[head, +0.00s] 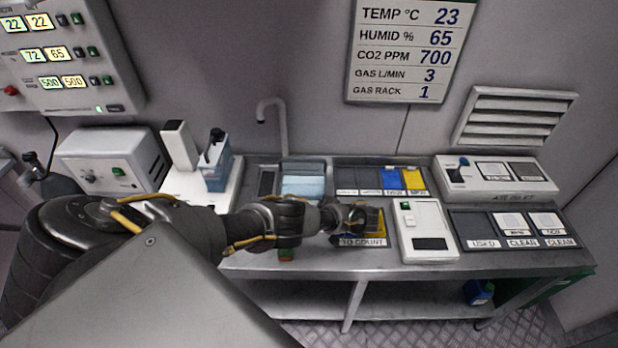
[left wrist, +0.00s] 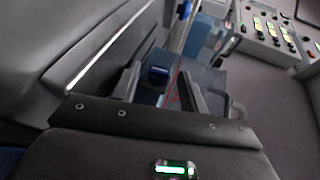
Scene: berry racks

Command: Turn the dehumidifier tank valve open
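No part in view carries a readable dehumidifier or valve label. A translucent blue box (head: 217,175) with a black lever-like part (head: 215,142) on top stands on a white base at the bench's left end; I cannot tell if it is the tank. My left arm reaches across from the left, and its dark end (head: 348,217) is over the TO COUNT tray; fingers are unclear there. In the left wrist view my left gripper (left wrist: 160,82) has its fingers apart. A small dark blue knob-like part (left wrist: 158,74) shows between them, apparently untouched. My right gripper is out of view.
A white boxed device (head: 110,160) stands left. A white scale-like unit (head: 426,230) and labelled trays (head: 478,230) occupy the bench's right side. A control panel (head: 65,58) hangs at upper left. A blue container (head: 479,292) stands under the bench.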

